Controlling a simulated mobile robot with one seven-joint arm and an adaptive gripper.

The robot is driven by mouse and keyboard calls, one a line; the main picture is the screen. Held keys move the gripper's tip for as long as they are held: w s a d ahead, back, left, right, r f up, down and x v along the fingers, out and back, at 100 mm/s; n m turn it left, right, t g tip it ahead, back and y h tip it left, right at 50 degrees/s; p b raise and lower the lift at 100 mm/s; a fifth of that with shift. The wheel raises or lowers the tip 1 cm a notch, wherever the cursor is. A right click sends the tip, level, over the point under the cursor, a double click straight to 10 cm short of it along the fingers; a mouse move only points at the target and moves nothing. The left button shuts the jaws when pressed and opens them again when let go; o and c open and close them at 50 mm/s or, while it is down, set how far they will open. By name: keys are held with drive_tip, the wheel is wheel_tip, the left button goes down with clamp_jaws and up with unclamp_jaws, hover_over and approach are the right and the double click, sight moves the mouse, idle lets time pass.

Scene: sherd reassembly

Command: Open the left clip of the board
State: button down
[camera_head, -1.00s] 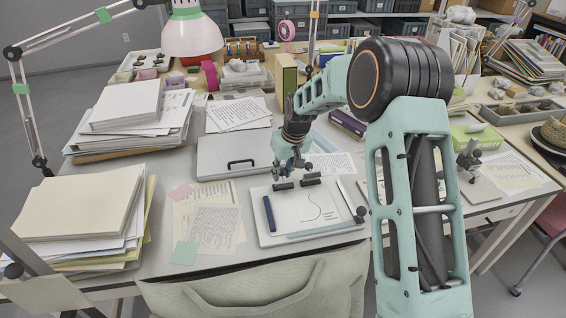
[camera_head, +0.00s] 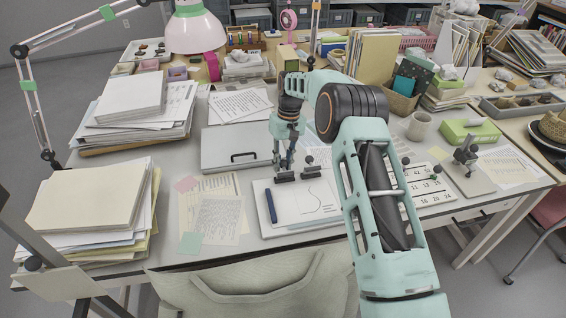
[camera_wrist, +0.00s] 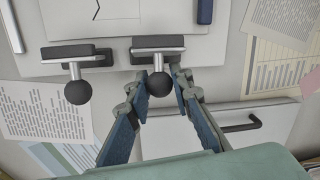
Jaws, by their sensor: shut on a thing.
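The white board (camera_head: 258,203) lies on the desk with a lined sheet and a dark blue bar (camera_head: 271,206) on it. Two dark clips sit along its far edge: the left clip (camera_head: 284,177) and the right clip (camera_head: 311,168). In the wrist view the order is reversed: the left clip (camera_wrist: 160,45) is at the right and the right clip (camera_wrist: 77,91) at the left, each with a metal lever and round black knob. My gripper (camera_head: 283,166) is above the left clip. Its blue-padded fingers (camera_wrist: 161,79) are shut on the left clip's knob, one on each side.
A grey case (camera_head: 225,150) with a black handle lies behind the board. Loose sheets (camera_head: 217,215) lie to its left, and tall paper stacks (camera_head: 90,195) stand farther left. A chair back (camera_head: 260,285) is in front of the desk.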

drive_tip(key=shift+w+f+g, duration=0.15)
drive_tip(key=shift+f+g, duration=0.1)
drive_tip(key=shift+g, duration=0.55)
idle(0.4)
drive_tip(key=c, duration=1.7)
unclamp_jaws()
drive_tip(key=shift+a, duration=0.1)
wheel_tip(320, 180, up, 10)
drive_tip(key=shift+w+h, duration=0.1)
drive_tip(key=shift+h, duration=0.2)
